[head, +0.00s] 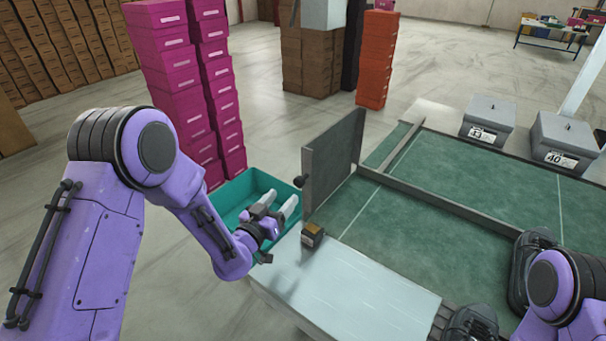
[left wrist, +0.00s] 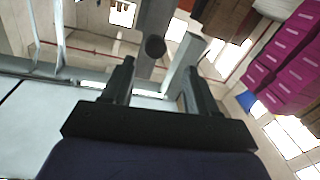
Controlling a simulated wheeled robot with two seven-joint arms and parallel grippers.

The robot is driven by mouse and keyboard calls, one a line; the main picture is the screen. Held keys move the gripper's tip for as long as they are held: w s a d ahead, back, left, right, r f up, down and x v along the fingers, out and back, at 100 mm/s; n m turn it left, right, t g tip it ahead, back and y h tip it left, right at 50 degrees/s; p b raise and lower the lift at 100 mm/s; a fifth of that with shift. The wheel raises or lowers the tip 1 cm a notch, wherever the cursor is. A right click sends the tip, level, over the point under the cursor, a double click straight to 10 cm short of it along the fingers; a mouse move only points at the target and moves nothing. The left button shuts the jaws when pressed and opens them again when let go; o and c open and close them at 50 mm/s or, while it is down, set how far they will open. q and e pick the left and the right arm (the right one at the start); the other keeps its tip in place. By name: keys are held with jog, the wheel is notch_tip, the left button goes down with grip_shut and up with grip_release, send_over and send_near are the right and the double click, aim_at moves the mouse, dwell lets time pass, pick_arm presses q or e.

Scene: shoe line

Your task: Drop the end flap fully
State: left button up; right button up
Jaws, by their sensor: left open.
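The end flap (head: 334,165) is a grey panel standing upright at the left end of the green belt (head: 450,185). A dark round knob (head: 300,181) sticks out from its left face. My left gripper (head: 278,206) is open and empty, left of the flap and a little lower than the knob in the picture, apart from it. In the left wrist view the knob (left wrist: 155,46) shows beyond and between the two open fingers (left wrist: 160,76). The grey flap (left wrist: 153,20) shows behind it.
A small dark and tan block (head: 312,235) sits by the flap's foot. A teal bin (head: 232,192) stands below my left gripper. Magenta box stacks (head: 170,75) rise behind. Two grey boxes (head: 488,118) stand at the belt's far side. The pale tabletop (head: 350,295) is clear.

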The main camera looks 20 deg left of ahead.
aim_at(297, 184)
pick_arm(q)
jog(key=w, duration=0.1)
jog(key=w+d+r+p, duration=0.1)
jog(key=shift+w, duration=0.4)
jog(key=x, duration=0.2)
jog(key=p+x, duration=0.1)
jog(key=x, duration=0.1)
jog(key=f+x, duration=0.1)
jog(key=x, duration=0.1)
jog(key=shift+w+d+p, duration=0.1)
jog(key=shift+d+p, duration=0.05)
jog(key=shift+p, duration=0.15)
jog(key=shift+r, duration=0.1)
pick_arm(e)
jog(key=r, duration=0.3)
jog(key=shift+s, duration=0.4)
pick_arm(q)
grip_shut()
